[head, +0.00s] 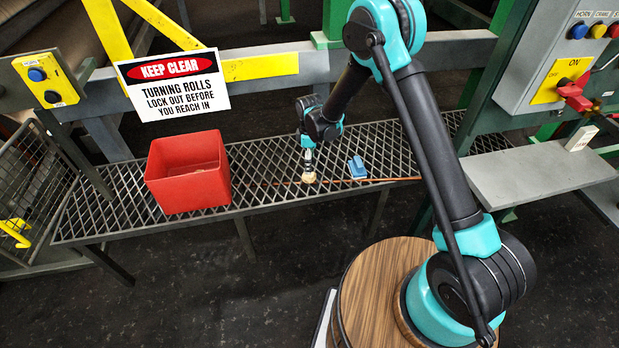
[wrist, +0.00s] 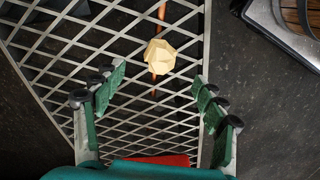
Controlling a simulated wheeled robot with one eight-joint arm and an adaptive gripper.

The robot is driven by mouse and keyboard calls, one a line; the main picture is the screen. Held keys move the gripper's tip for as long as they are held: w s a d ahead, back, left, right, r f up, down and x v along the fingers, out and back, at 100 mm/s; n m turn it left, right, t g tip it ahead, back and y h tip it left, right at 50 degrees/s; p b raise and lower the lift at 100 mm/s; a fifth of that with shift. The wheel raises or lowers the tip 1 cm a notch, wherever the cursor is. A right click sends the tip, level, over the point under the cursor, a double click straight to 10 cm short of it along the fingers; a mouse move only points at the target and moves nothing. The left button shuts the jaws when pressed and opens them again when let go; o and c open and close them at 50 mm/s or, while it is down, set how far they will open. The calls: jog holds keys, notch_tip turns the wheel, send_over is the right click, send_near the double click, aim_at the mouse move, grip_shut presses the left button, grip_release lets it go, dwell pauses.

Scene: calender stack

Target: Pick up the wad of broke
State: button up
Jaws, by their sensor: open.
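The wad of broke (head: 309,177) is a small crumpled cream lump on the open mesh walkway in the head view. In the wrist view the wad (wrist: 159,57) lies ahead of my fingertips, left of the mesh edge, with an orange-brown strip running under or behind it. My gripper (head: 308,160) is just above the wad in the head view. In the wrist view my gripper (wrist: 160,85) has its two green-padded fingers wide apart with nothing between them. I cannot tell whether a fingertip touches the wad.
A red bin (head: 188,172) stands on the mesh walkway (head: 265,160) to the left. A blue object (head: 357,167) lies right of the wad. A "keep clear" sign (head: 172,86) hangs above the bin. A grey shelf (head: 540,172) and switch panel (head: 560,75) stand at right.

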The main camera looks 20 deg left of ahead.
jog(key=shift+a+f, duration=0.15)
jog(key=shift+f, duration=3.75)
jog(key=shift+c, duration=0.3)
jog(key=c, duration=1)
jog(key=shift+r, duration=0.1)
notch_tip(320, 180, up, 20)
